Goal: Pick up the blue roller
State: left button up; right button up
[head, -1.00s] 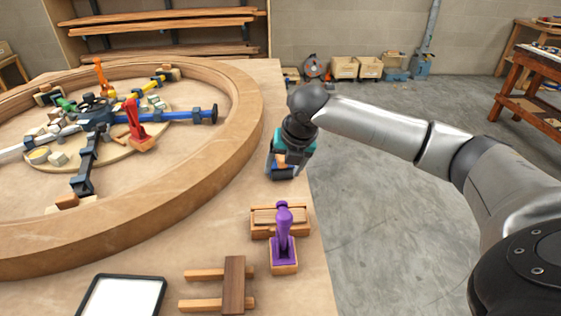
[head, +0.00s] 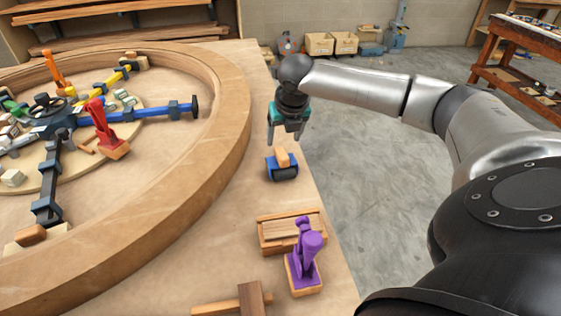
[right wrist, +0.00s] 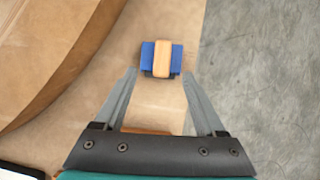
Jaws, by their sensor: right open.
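The blue roller (head: 283,174) lies on the wooden table near its right edge, with a light wooden handle or block on top. It also shows in the right wrist view (right wrist: 147,56), just ahead of the fingertips. My right gripper (head: 285,138) is open and empty. In the head view it is just beyond the roller, with its fingers pointing down. In the right wrist view its two fingers (right wrist: 159,74) are spread to either side of the roller's line. No contact shows. My left gripper is not in view.
A large curved wooden ring (head: 215,165) fills the table's left side, with coloured clamps inside it. A purple clamp (head: 306,262) and a wooden box (head: 278,232) stand nearer me. The table edge drops to concrete floor on the right.

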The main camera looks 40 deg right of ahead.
aim_at(282, 151)
jog(key=shift+x, duration=1.2)
jog(key=shift+w+d+f+b, duration=0.15)
jog(key=shift+f+b, duration=0.2)
jog(key=shift+f, duration=0.05)
jog(key=b+x, duration=0.1)
jog(key=x, duration=0.3)
jog(key=shift+w+d+f+b, duration=0.15)
jog(key=shift+d+f+b, duration=0.1)
jog(key=shift+b, duration=0.15)
jog(key=shift+c, duration=1.8)
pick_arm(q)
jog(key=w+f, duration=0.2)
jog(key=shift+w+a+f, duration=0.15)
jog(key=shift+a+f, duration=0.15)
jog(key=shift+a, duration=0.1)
pick_arm(e)
grip_shut()
jog(key=shift+r, duration=0.1)
